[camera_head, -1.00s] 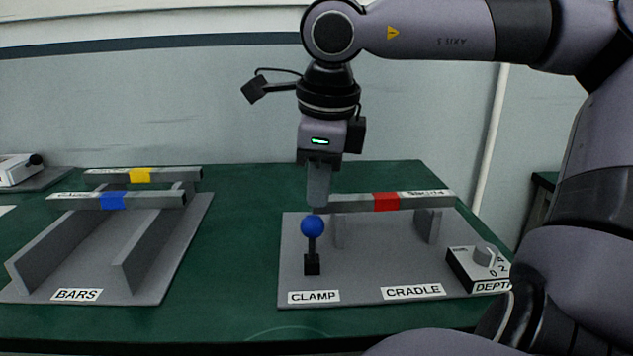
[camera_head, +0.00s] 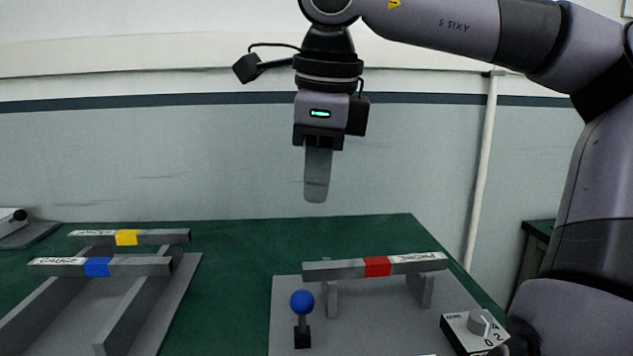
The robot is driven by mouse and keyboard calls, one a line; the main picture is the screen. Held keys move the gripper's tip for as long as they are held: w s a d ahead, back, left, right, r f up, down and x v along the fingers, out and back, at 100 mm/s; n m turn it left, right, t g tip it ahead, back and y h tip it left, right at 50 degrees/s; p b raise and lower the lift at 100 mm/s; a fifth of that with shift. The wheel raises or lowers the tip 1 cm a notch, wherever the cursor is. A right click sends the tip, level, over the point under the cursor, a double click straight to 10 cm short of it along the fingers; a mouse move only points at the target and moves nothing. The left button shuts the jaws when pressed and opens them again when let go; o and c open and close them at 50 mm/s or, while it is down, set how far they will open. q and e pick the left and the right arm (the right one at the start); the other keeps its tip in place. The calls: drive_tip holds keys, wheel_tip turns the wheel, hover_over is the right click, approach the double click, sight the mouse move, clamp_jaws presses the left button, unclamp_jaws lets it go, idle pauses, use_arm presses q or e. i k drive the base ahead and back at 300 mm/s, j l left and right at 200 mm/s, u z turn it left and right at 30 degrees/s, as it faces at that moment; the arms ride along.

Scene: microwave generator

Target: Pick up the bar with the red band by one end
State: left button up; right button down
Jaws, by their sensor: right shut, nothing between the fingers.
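The bar with the red band (camera_head: 377,267) is a grey bar with a white label on its right part. It lies across the two uprights of the cradle (camera_head: 424,290). My right gripper (camera_head: 316,198) is shut and empty, pointing down. In the picture it stands above the left end of the bar, with a visible gap between them. My left gripper is not in view.
A blue-knobbed clamp lever (camera_head: 302,304) stands in front of the bar's left end. A dial box (camera_head: 475,330) is at right. Bars with a yellow band (camera_head: 127,238) and a blue band (camera_head: 97,267) lie on a rack at left. Green table shows between.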

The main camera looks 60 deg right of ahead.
sight(382, 266)
drive_tip(key=k+j, duration=0.2)
drive_tip(key=j, duration=0.2)
drive_tip(key=k+j, duration=0.2)
drive_tip(key=j, duration=0.2)
drive_tip(key=k+j, duration=0.25)
drive_tip(key=j, duration=0.1)
